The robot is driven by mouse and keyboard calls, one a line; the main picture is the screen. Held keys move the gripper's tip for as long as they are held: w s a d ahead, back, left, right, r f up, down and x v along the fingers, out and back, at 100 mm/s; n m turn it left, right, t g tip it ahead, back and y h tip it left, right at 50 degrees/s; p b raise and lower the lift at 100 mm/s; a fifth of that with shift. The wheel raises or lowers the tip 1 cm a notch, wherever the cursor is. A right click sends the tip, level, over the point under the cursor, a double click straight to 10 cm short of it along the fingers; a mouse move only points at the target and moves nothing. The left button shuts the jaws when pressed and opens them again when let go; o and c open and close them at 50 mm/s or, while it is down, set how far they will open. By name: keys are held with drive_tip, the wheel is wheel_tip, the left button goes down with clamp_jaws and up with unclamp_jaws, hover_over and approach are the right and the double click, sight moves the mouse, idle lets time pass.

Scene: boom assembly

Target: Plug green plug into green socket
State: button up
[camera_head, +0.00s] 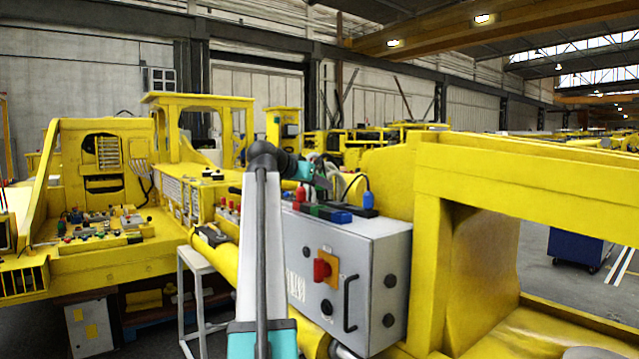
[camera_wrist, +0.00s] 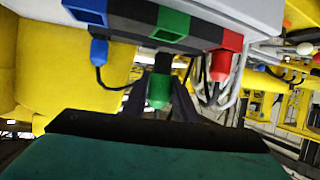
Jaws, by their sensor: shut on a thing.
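My gripper (camera_head: 318,184) is above the grey control box, close to its socket strip. In the wrist view my gripper's dark fingers (camera_wrist: 160,97) are shut on the green plug (camera_wrist: 159,90). The green socket (camera_wrist: 171,26) is on the dark strip, between the blue socket (camera_wrist: 88,10) and the red socket (camera_wrist: 230,40). The green plug appears apart from the green socket and roughly in line with it in the wrist view. The green socket also shows on top of the box in the head view (camera_head: 318,211). The plug's front end is hard to make out.
A blue plug (camera_head: 368,200) and a red plug (camera_wrist: 220,66) with cables stand near the strip, to either side of the green plug. The grey control box (camera_head: 378,262) has a red switch and a handle. A yellow boom frame (camera_head: 530,175) stands close at right.

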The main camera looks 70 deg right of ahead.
drive_tip(key=shift+f, duration=0.65)
drive_tip(key=shift+f+b, duration=1.15)
drive_tip(key=shift+f, duration=0.6)
drive_tip(key=o, duration=1.1)
drive_tip(key=shift+a, duration=0.1)
drive_tip(key=shift+a, duration=0.1)
drive_tip(key=shift+w+a+r+b, duration=0.1)
drive_tip(key=shift+w+a+b, duration=0.2)
drive_tip(key=shift+a+b, duration=0.15)
drive_tip(key=b+v, duration=0.1)
drive_tip(key=v, duration=0.3)
drive_tip(key=b+v, duration=0.2)
drive_tip(key=v, duration=0.2)
drive_tip(key=b+v, duration=0.1)
drive_tip(key=v, duration=0.3)
drive_tip(key=shift+s+a+r, duration=0.2)
drive_tip(key=shift+a+r, duration=0.1)
